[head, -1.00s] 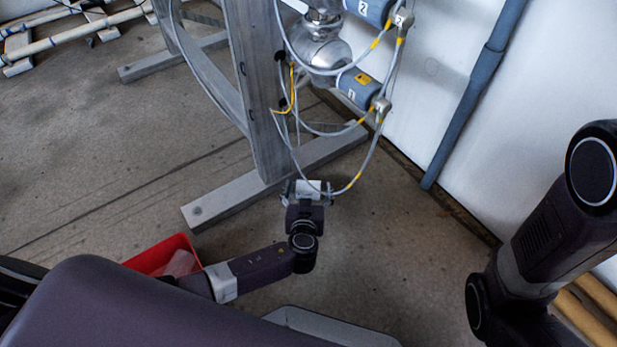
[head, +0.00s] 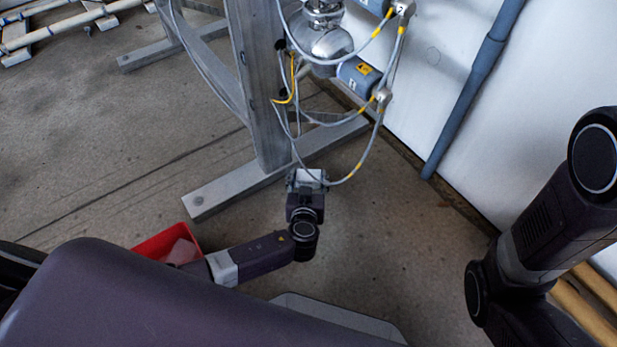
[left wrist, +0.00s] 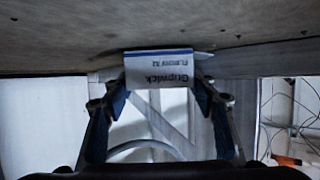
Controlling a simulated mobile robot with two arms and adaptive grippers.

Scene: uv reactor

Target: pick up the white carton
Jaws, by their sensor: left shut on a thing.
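The white carton (left wrist: 158,68) with dark lettering and a blue stripe sits between the blue-padded fingers of my left gripper (left wrist: 161,90) in the left wrist view, its print upside down. In the head view, my left gripper (head: 306,180) is shut on the carton (head: 309,174), near the foot of a grey metal frame. Only a small pale face of the carton shows there. I cannot tell for sure whether the carton is clear of the floor. My right arm shows at the right, but its gripper is out of view.
The grey frame (head: 257,90) stands just behind the left gripper, its foot (head: 215,192) to the left. Grey cables (head: 368,150) hang close above the gripper from a silver vessel (head: 325,45). A red bin (head: 158,243) stands lower left. Floor to the right (head: 390,220) is clear.

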